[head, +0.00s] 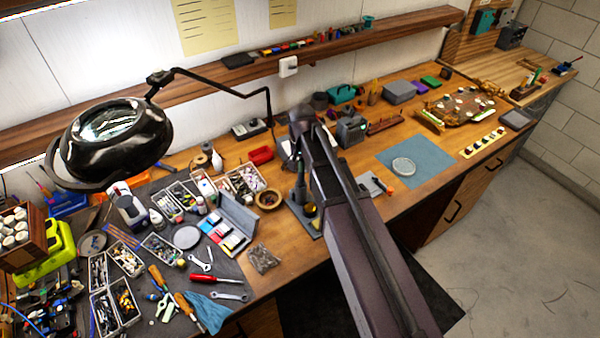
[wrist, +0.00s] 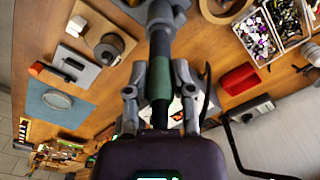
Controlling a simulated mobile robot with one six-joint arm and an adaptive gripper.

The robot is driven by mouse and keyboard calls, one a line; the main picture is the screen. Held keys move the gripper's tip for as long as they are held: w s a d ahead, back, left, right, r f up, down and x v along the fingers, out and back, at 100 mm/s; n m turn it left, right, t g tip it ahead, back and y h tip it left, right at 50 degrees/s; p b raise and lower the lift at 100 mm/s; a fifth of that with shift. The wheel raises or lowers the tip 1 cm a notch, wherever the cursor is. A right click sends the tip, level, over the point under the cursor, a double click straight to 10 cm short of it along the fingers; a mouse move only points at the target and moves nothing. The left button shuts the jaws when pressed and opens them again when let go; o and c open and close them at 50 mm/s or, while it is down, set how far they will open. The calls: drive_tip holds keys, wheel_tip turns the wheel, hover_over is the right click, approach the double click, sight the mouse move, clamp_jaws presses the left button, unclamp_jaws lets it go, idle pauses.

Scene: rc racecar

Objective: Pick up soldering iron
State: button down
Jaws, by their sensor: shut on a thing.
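The soldering iron (wrist: 160,82) shows in the wrist view as a dark rod with a green grip section, between the two fingers. My gripper (wrist: 160,93) is shut on it, one finger on each side. The iron's far end runs up toward a grey rounded part at the top edge; whether they touch is unclear. In the head view my arm hides most of the gripper (head: 302,120) and I cannot make out the iron there. A grey stand base (head: 305,222) with an upright part sits on the bench left of my arm.
A wooden ring (head: 268,199) and a red box (head: 260,155) lie left of my arm. A black magnifier lamp (head: 118,140) overhangs the left side. A blue mat (head: 415,163) with a pale disc lies right. Tools and part trays crowd the left bench.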

drive_tip(key=shift+r, duration=0.15)
wheel_tip(320, 180, up, 18)
drive_tip(key=p, duration=1.8)
drive_tip(key=shift+f, duration=0.25)
